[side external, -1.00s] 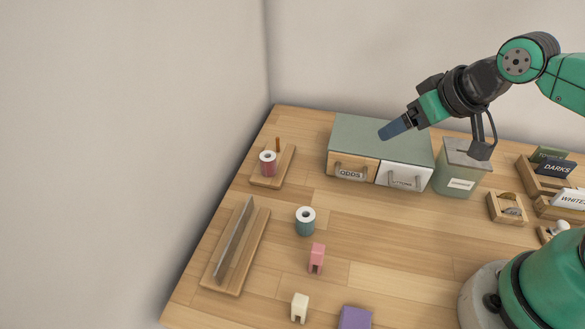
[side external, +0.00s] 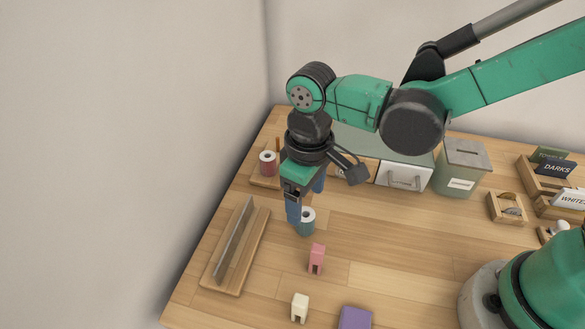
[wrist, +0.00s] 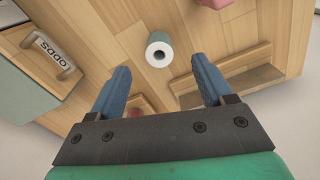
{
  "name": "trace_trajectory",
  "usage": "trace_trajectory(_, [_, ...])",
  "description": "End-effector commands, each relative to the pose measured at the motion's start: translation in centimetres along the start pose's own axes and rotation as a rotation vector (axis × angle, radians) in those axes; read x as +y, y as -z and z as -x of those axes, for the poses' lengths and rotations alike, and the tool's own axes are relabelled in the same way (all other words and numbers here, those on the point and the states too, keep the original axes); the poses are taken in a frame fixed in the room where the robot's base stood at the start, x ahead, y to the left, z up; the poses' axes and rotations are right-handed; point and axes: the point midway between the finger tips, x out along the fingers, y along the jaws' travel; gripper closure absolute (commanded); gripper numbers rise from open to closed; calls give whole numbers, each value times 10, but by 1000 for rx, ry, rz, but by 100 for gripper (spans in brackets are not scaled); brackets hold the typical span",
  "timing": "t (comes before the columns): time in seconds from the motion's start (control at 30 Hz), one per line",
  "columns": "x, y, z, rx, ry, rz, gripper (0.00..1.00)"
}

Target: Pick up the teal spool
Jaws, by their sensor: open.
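The teal spool (side external: 307,222) stands upright on the wooden table, with a white top and a dark centre hole. In the side view one blue finger partly covers its left edge. My gripper (side external: 305,205) points down over the spool's area, its fingers apart. In the wrist view the spool (wrist: 159,52) lies ahead of the two blue fingertips, near the middle between them, and nothing is between the fingers (wrist: 161,78). I cannot tell the exact height of the fingertips above the table.
A red spool (side external: 268,162) stands on a wooden peg board behind. A slotted wooden rack (side external: 235,250) lies at left. A pink block (side external: 316,258), a cream block (side external: 300,307) and a purple item (side external: 355,318) sit in front. The drawer unit (side external: 405,175) and lidded bin (side external: 463,165) stand behind.

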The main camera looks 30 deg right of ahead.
Motion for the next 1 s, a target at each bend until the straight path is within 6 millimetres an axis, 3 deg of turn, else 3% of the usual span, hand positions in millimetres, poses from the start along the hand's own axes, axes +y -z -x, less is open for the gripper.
trace_trajectory(0.4, [0, 0, -46, 2, 0, -1, 27])
trace_trajectory(0.77, [1, 0, -50, 3, 0, -2, 27])
trace_trajectory(1.0, [1, 0, -50, 3, 0, -2, 95])
